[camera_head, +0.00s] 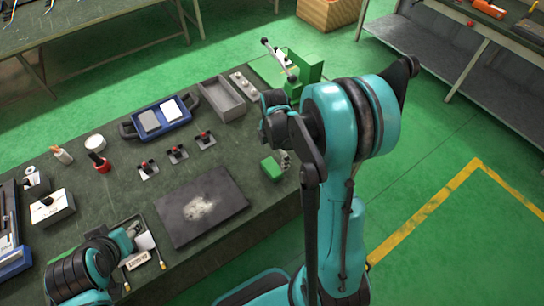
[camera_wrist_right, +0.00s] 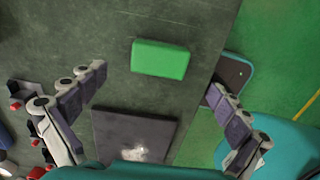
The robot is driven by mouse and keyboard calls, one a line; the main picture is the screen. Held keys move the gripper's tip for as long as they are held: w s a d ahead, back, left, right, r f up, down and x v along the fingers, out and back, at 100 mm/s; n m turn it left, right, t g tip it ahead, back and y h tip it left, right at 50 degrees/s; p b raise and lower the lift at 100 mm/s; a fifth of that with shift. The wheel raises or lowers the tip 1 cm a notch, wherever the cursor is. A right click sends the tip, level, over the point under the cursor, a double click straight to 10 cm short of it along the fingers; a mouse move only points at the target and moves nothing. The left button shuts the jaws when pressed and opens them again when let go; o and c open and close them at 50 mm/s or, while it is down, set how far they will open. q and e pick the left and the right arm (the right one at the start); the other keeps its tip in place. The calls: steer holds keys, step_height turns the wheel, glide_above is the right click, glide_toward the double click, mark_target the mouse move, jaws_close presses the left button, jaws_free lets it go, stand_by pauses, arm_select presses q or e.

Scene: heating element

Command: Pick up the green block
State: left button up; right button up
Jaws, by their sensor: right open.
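The green block (camera_head: 271,168) lies on the dark green worktable near its right edge, right of the black plate. In the right wrist view, the green block (camera_wrist_right: 160,59) shows whole, beyond the gap between the two fingers. My right gripper (camera_wrist_right: 157,84) is open and empty, its fingers spread wide either side of the block's line and apart from it. In the head view, my right arm hides most of this gripper; small grey parts (camera_head: 286,160) show just right of the block. My left arm comes in at the lower left; its gripper (camera_head: 128,238) is too unclear to read.
The black plate (camera_head: 180,222) with a pale patch lies left of the block. A blue tray (camera_head: 139,122), a grey bin (camera_head: 222,105), small red-knobbed switches (camera_head: 176,155) and a green machine (camera_head: 311,70) also occupy the table. Bare tabletop surrounds the block.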

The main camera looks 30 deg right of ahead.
mark_target(272, 167)
steer(key=shift+w+d+f, duration=0.1)
steer(key=shift+f, duration=0.3)
steer(key=f, duration=0.2)
steer(key=f+b, duration=0.1)
steer(key=f, duration=0.1)
steer(key=f+b, duration=0.1)
steer(key=f, duration=0.2)
steer(key=shift+a+f, duration=0.1)
steer(key=shift+a, duration=0.25)
steer(key=c, duration=1.3)
